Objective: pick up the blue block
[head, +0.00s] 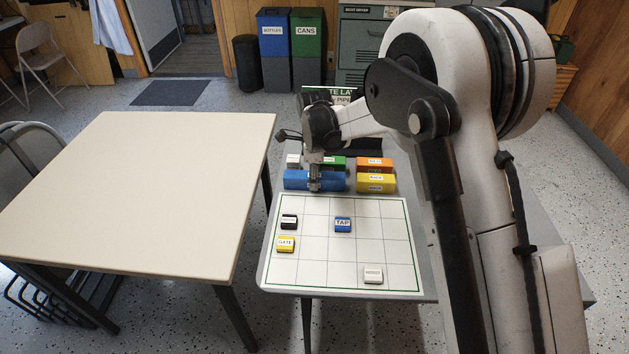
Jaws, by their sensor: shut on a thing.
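A long blue block (298,180) lies at the back edge of the white gridded board, left of a yellow block. My gripper (314,186) points down over its middle and is shut on it, covering part of its front. Whether the block is clear of the surface under it cannot be told. A smaller blue piece marked TAP (343,225) lies on the board, apart from my gripper.
Green (334,163), orange (375,164) and yellow (376,183) blocks stand close around the blue one. The gridded board (320,255) holds several small labelled pieces. A bare cream table (140,185) stands at the left.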

